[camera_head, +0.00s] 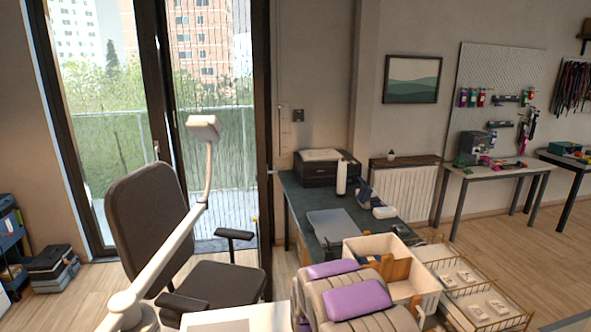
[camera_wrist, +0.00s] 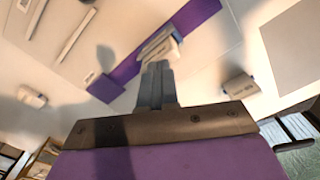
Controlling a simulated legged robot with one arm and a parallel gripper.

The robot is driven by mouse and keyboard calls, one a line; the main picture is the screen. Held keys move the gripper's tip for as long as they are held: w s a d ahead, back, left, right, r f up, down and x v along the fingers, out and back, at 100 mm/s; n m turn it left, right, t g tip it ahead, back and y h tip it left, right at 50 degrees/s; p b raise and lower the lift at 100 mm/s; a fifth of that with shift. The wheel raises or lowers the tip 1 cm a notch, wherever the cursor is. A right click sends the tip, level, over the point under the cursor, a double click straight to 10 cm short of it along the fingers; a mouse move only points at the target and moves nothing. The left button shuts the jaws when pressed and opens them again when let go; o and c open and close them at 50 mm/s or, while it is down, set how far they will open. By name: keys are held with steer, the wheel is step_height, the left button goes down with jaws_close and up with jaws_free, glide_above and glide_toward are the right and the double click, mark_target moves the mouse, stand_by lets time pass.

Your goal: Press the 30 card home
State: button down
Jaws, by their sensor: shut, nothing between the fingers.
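In the wrist view my gripper (camera_wrist: 156,70) is shut, with its grey fingers together and nothing between them. Just beyond the fingertips a small pale card (camera_wrist: 160,46) with dark print stands at a purple strip (camera_wrist: 128,69). The tips look close to it or against it; I cannot tell if they touch. Another pale card (camera_wrist: 240,87) is to the right, and a third (camera_wrist: 31,97) is at the far left. The print is too small to read, so I cannot tell which is the 30 card. My gripper's tips cannot be made out in the head view.
In the head view a white bin (camera_head: 380,245) stands at the near end of the dark desk (camera_head: 300,202). A wire tray (camera_head: 490,325) with several white items is to its right. An office chair (camera_head: 150,225) is at left. Open wooden floor lies at right.

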steer(key=shift+f, duration=0.35)
step_height(320, 180, up, 8)
steer(key=p, duration=0.3)
stand_by(0.9)
steer(key=s+d+r+n, duration=0.1)
steer(key=s+d+r, duration=0.3)
steer(key=s+r, duration=0.25)
steer(key=s+d+r+n, duration=0.1)
steer(key=s+d+r, duration=0.2)
steer(key=s+r, duration=0.4)
steer(key=s+d+r+n+g, duration=0.1)
steer(key=s+d+r, duration=0.1)
steer(key=s, duration=0.9)
steer(key=s+d+r, duration=0.1)
steer(key=s+r, duration=0.1)
steer(key=s, duration=0.9)
steer(key=shift+s+d+n+g, duration=0.3)
steer(key=shift+d+n+g, duration=0.05)
steer(key=shift+n+g, duration=0.05)
